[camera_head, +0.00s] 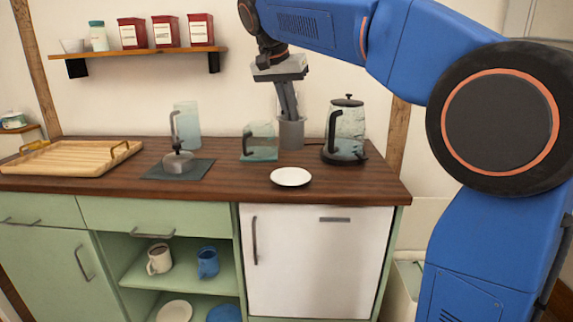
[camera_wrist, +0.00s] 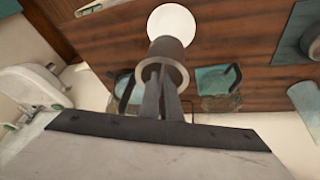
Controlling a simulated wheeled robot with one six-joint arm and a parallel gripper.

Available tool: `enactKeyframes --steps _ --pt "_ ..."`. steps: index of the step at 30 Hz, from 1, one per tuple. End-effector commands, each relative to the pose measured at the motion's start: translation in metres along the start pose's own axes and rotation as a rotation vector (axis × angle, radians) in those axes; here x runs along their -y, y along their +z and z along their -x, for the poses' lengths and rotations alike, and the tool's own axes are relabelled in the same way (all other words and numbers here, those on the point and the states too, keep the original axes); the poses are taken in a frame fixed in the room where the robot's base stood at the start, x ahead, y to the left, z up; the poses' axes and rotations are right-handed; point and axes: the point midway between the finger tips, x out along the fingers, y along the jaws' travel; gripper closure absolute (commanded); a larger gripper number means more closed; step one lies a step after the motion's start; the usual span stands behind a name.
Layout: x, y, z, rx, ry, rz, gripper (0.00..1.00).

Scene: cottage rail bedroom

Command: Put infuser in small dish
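A grey metal cylinder, which looks like the infuser (camera_head: 291,135), is at my fingertips at the back of the counter, between a glass pitcher and a kettle. In the wrist view, the infuser (camera_wrist: 168,58) has its open rim toward me. My gripper (camera_head: 289,116) points down, with its fingers close together at the infuser's rim, and seems shut on its wall. The fingertips are partly hidden by it. The small dish (camera_head: 290,176) is a round white plate lying empty near the counter's front edge. It also shows beyond the infuser in the wrist view (camera_wrist: 172,22).
A glass kettle (camera_head: 345,130) with black handle stands right of the infuser, a glass pitcher (camera_head: 260,141) left. A dark mat (camera_head: 196,171), a tall glass jug (camera_head: 187,125) and a wooden tray (camera_head: 70,156) are further left. The counter (camera_head: 250,183) around the dish is clear.

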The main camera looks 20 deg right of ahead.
Motion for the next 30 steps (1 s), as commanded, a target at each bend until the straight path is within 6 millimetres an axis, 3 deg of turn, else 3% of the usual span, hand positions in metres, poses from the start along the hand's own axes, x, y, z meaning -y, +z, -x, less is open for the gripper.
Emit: enactKeyframes --steps 9,17,24,30 --pt "0.003 0.018 -0.043 0.001 0.001 0.001 1.00" --pt "0.005 0.025 -0.058 0.001 0.001 0.001 1.00" --pt "0.008 0.036 -0.086 0.001 0.001 0.001 1.00" --pt "0.008 0.038 -0.090 0.001 0.001 0.001 1.00"
